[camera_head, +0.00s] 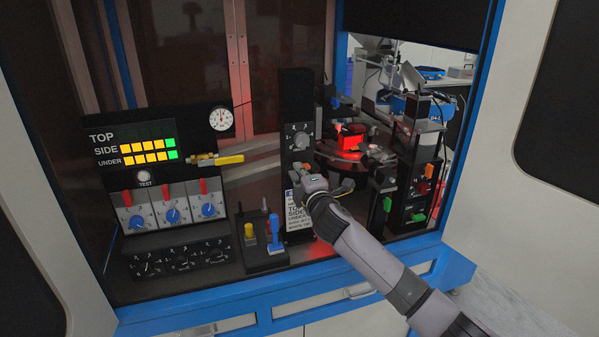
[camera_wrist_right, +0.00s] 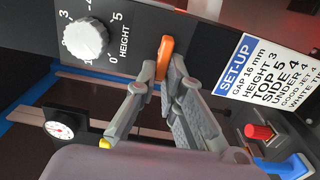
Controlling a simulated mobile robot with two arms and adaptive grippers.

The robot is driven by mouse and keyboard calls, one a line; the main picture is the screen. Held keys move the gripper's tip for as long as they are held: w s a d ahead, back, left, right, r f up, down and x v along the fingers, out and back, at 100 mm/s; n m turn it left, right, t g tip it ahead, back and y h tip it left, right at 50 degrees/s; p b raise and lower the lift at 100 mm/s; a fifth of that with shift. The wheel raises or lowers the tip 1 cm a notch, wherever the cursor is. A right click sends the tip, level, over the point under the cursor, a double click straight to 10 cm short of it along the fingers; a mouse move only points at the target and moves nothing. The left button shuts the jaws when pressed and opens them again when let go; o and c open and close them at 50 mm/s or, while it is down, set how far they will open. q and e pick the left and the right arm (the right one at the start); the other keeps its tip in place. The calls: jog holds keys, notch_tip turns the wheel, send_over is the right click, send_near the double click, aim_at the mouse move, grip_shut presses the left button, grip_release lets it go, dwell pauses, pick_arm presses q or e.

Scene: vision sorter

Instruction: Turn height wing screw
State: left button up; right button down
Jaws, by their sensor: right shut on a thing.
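The orange wing screw (camera_wrist_right: 165,57) stands out from the black column panel in the right wrist view, beside the HEIGHT scale. My right gripper (camera_wrist_right: 163,74) is shut on it, with one finger on each side. In the head view my right gripper (camera_head: 303,182) reaches the front of the black column and hides most of the screw. The white ribbed height knob (camera_wrist_right: 84,38) sits to the left of the screw in the wrist view, with a number scale around it. The knob also shows in the head view (camera_head: 300,141). My left gripper is not in view.
The set-up label (camera_wrist_right: 268,72) is on the column near my gripper. A blue lever (camera_head: 274,230) and a yellow button (camera_head: 249,231) stand in front. A control panel (camera_head: 165,190) is at left; a round red-lit table (camera_head: 345,150) and switch boxes (camera_head: 413,190) are at right.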

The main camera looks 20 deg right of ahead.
jog(key=c, duration=1.7)
grip_release()
jog(key=s, duration=1.2)
jog(key=shift+d, duration=0.2)
